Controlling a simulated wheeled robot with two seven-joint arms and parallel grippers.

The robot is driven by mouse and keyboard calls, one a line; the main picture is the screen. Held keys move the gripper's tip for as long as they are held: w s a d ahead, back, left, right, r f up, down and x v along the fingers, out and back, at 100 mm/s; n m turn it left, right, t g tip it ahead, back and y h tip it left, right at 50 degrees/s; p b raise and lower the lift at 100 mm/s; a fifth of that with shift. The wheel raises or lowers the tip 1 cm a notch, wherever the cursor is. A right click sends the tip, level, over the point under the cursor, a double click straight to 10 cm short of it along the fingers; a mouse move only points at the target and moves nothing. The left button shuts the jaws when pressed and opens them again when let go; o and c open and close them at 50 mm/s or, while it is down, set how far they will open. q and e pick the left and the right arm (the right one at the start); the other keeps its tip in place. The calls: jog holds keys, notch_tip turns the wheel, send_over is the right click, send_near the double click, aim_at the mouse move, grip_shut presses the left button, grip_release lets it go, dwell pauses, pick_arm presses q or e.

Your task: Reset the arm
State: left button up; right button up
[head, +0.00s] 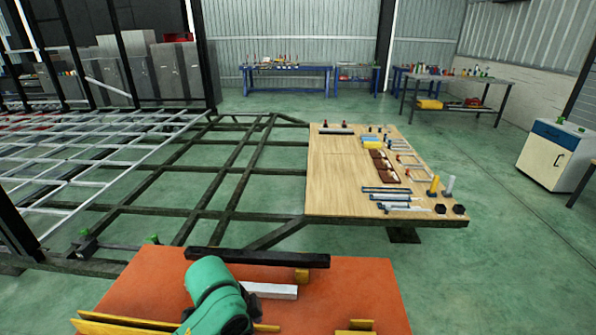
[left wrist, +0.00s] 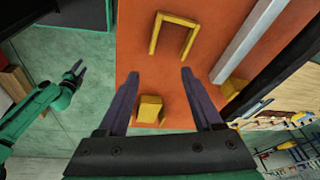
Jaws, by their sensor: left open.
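In the left wrist view my left gripper (left wrist: 160,72) is open and empty, its two dark fingers spread above an orange tabletop (left wrist: 215,30). A yellow block (left wrist: 150,108) shows between the fingers, apart from them, and a yellow U-shaped bracket (left wrist: 175,22) lies beyond the fingertips. In the head view a green link of my left arm shows at the bottom, and the left fingers are out of view. At the left of the left wrist view my other green arm ends in a small gripper (left wrist: 76,72), with its fingers apart and nothing seen between them.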

pick_arm(q)
jog(key=s+a+f+n, duration=0.1)
jog(key=n, duration=0.1)
jog(key=s+a+f+n+t, duration=0.1)
jog(key=a+n, duration=0.1)
jog(key=n, duration=0.1)
jog(key=s+a+f+n, duration=0.1)
jog(key=s+a+n, duration=0.1)
jog(key=shift+s+f+t, duration=0.1)
jog(key=shift+f+t, duration=0.05)
jog(key=shift+t, duration=0.25)
jog(key=s+a+f+n+y, duration=0.3)
jog(key=s+a+n, duration=0.35)
jog(key=a, duration=0.35)
notch_tip(320, 180, down, 22)
jog(key=s+g, duration=0.1)
jog(key=s, duration=0.1)
jog(key=s+a+f+m+g, duration=0.1)
jog(key=s+a+f, duration=0.1)
jog(key=s+f, duration=1.2)
jog(key=s, duration=0.3)
jog(key=shift+f, duration=0.4)
jog(key=shift+a, duration=0.1)
